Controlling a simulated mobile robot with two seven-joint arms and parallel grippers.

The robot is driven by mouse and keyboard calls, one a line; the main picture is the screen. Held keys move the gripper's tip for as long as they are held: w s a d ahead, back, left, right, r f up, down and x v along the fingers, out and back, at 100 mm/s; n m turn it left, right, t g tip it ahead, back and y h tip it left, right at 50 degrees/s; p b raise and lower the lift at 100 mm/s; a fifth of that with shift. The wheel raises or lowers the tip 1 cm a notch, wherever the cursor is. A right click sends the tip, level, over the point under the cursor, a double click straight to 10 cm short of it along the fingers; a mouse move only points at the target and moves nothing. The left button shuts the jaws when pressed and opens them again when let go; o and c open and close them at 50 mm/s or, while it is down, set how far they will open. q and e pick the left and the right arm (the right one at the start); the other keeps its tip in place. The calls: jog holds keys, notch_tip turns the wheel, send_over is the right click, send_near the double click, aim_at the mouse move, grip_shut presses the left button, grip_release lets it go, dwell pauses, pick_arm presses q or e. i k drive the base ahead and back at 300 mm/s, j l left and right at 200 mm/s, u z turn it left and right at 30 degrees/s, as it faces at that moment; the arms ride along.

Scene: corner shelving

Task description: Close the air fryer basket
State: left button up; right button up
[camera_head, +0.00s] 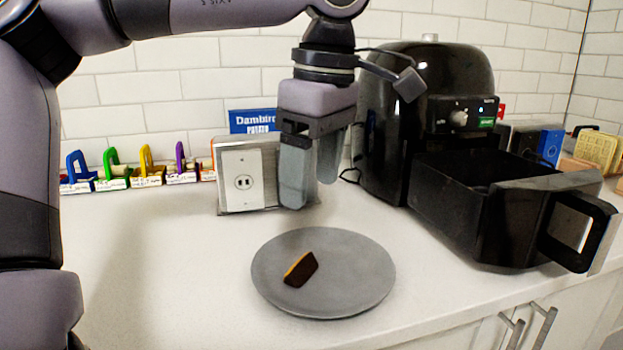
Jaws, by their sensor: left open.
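The black air fryer (385,125) stands on the white counter at the right of the head view. Its basket (470,221) is pulled out toward the front right, and its inside is visible from above. The basket handle (580,233) is at the far right, near the counter's front edge. My left gripper (308,182) points down above the counter, left of the air fryer and behind the plate. Its fingers are apart with nothing between them, and it is clear of the basket and handle. My right gripper is not in view.
A grey plate (350,280) with a dark brown and orange wedge (301,269) lies in front of my left gripper. A wall socket box (243,180) stands behind it. Several coloured clips line the wall at left. A blue box (550,146) and other items stand behind the basket.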

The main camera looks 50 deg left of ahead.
aim_at(519, 213)
jog(key=k+l, duration=0.35)
jog(key=l, duration=0.15)
jog(key=k+l, duration=0.75)
jog(key=l, duration=0.25)
